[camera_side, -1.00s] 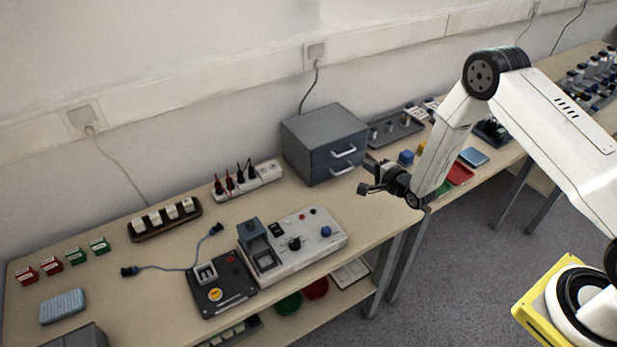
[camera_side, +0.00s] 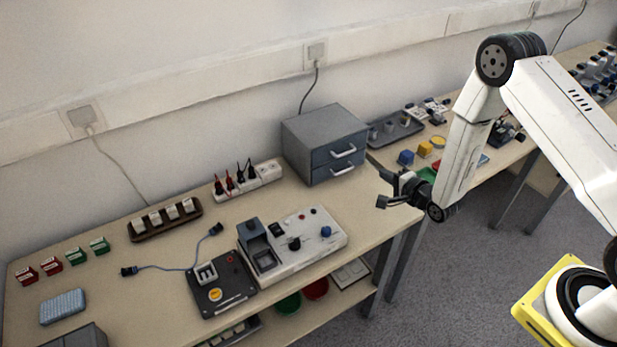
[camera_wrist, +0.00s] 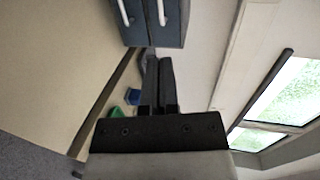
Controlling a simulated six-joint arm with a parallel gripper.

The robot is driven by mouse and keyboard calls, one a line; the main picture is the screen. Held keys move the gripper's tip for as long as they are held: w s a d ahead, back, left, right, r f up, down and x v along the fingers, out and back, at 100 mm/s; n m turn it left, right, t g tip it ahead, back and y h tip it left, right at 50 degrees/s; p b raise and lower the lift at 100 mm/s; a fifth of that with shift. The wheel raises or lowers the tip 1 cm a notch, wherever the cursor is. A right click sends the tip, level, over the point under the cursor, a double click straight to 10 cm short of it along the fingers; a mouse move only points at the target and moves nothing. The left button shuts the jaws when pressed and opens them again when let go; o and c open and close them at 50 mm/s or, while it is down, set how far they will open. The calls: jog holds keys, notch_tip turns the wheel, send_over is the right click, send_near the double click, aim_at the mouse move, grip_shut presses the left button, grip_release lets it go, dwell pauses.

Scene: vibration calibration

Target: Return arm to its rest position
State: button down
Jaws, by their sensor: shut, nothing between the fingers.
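My gripper (camera_side: 386,189) is in the side view, near the right end of the main bench, in front of the grey drawer cabinet (camera_side: 326,144). It holds nothing. In the wrist view my gripper (camera_wrist: 159,62) shows as two dark fingers side by side, closed together. They point toward the blue-grey cabinet drawers (camera_wrist: 160,30) at the top of that view. My arm is bent, with its elbow high at the upper right.
The bench holds a control box (camera_side: 312,238), a black device (camera_side: 221,287), a power strip (camera_side: 250,181) and a brown rack (camera_side: 165,218). Blue (camera_side: 406,157) and yellow (camera_side: 424,149) blocks lie on the bench behind my gripper. Open floor (camera_side: 470,270) lies right of the bench.

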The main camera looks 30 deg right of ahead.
jog(key=s+a+r+n+g, duration=0.2)
jog(key=s+r+n+g, duration=0.3)
jog(key=r+n+g, duration=0.35)
jog(key=s+a+r+n+g, duration=0.1)
jog(key=s+r+n+g, duration=0.1)
jog(key=s, duration=0.5)
jog(key=s+a+r+n+g, duration=0.2)
jog(key=s+r+n, duration=0.2)
jog(key=s+n, duration=0.3)
jog(key=shift+s+r, duration=0.25)
jog(key=shift+s, duration=0.25)
jog(key=shift+w, duration=0.15)
